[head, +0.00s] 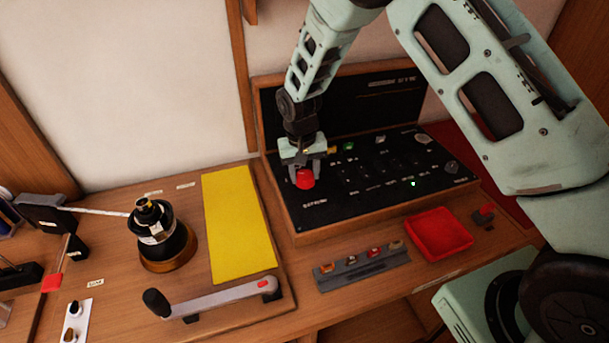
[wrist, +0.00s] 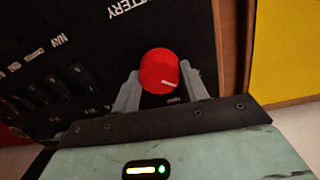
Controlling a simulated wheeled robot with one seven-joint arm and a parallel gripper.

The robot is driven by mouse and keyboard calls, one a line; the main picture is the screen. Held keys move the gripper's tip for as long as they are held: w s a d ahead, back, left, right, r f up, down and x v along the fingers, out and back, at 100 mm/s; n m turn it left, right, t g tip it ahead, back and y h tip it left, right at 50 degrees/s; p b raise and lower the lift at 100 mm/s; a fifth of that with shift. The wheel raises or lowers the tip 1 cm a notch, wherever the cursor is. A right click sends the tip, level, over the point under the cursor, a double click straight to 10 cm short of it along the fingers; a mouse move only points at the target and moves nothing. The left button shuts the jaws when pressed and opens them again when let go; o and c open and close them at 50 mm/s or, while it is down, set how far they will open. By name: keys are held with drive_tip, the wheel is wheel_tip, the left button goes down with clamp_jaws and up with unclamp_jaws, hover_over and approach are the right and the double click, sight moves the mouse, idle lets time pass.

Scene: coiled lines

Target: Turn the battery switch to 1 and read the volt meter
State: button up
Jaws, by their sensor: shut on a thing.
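The battery switch (wrist: 156,72) is a round red knob with a white pointer line, on a black panel (wrist: 100,50) marked BATTERY. In the wrist view the line points to the lower right. The red knob also shows in the head view (head: 305,180), at the panel's left end. My gripper (head: 303,172) reaches down over it; in the wrist view its two grey fingers (wrist: 160,92) are closed on the knob's sides. The numbers around the knob are too small or hidden to read. I cannot make out a volt meter reading.
A winch handle (head: 215,298) lies in front of the yellow sheet (head: 238,225). A dark winch (head: 160,235) stands at the left. A red tray (head: 438,234) and a grey rack (head: 360,267) stand in front of the panel. The panel's raised lid (head: 350,103) is behind my gripper.

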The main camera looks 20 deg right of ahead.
sight(301, 175)
drive_tip(key=shift+n+b, duration=0.3)
drive_tip(key=shift+n, duration=0.7)
drive_tip(key=o, duration=1)
drive_tip(key=shift+r, duration=0.1)
wheel_tip(301, 175, up, 17)
drive_tip(key=a+b, duration=0.1)
drive_tip(key=b, duration=0.2)
drive_tip(key=shift+b, duration=0.3)
drive_tip(key=shift+r, duration=0.1)
